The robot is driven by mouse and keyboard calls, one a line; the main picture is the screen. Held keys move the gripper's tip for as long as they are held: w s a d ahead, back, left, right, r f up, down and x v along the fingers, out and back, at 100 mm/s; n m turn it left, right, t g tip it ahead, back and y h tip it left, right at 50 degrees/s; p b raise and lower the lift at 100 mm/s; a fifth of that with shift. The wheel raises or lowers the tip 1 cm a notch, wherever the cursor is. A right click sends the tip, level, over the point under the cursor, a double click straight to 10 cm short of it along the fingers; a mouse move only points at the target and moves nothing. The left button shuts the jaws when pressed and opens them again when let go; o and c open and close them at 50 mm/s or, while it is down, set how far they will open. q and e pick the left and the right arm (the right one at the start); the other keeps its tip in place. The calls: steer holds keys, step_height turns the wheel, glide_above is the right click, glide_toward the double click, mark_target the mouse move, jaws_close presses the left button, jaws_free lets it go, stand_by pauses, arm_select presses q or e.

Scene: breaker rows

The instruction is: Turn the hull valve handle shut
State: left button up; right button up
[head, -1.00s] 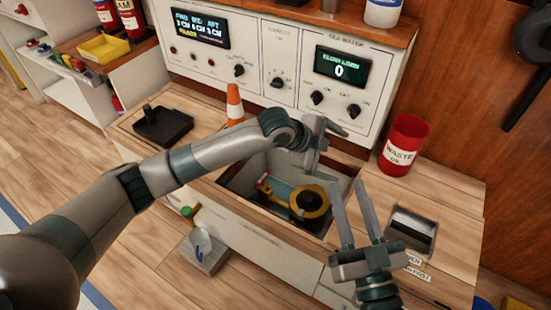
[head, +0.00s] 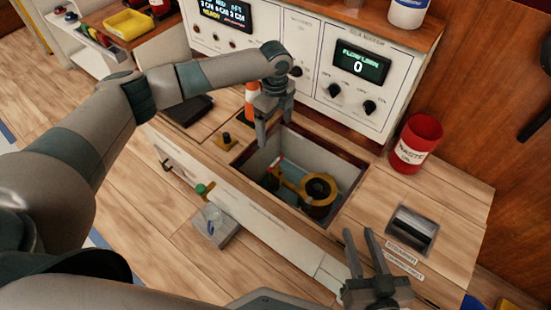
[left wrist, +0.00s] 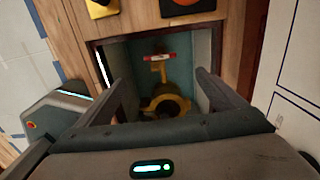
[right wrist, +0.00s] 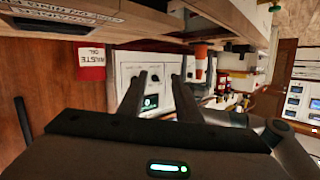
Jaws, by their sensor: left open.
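The hull valve (head: 318,190), with a dark centre and yellow ring, sits in an open recess in the wooden counter. Its yellow handle (head: 291,184) reaches left toward a red grip (head: 275,164). In the left wrist view the red grip (left wrist: 160,57) lies crosswise beyond the ring (left wrist: 166,103), between the fingers. My left gripper (head: 273,125) is open and empty, pointing down above the recess's back left part, apart from the handle. It also shows in the left wrist view (left wrist: 161,82). My right gripper (head: 359,235) is open and empty near the recess's front right corner.
The recess walls (head: 345,168) surround the valve. A red waste bin (head: 415,143) stands right. The control panel (head: 310,60) rises behind.

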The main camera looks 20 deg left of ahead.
arm_select(q)
steer(key=b, duration=0.2)
glide_above(275, 162)
step_height(275, 162, down, 8)
steer(key=f, duration=0.1)
step_height(275, 162, down, 7)
steer(key=shift+r+b, duration=0.1)
steer(key=shift+b, duration=0.7)
steer(key=shift+f, duration=0.65)
arm_select(e)
steer(key=s+a+r+t+y, duration=0.1)
steer(key=s+r+t+y, duration=0.1)
steer(key=r+t, duration=0.6)
steer(key=shift+s+a+r+y, duration=0.4)
steer(key=shift+s+r, duration=0.15)
steer(key=shift+r, duration=1.95)
arm_select(q)
steer(key=shift+c, duration=0.3)
steer(key=c, duration=1)
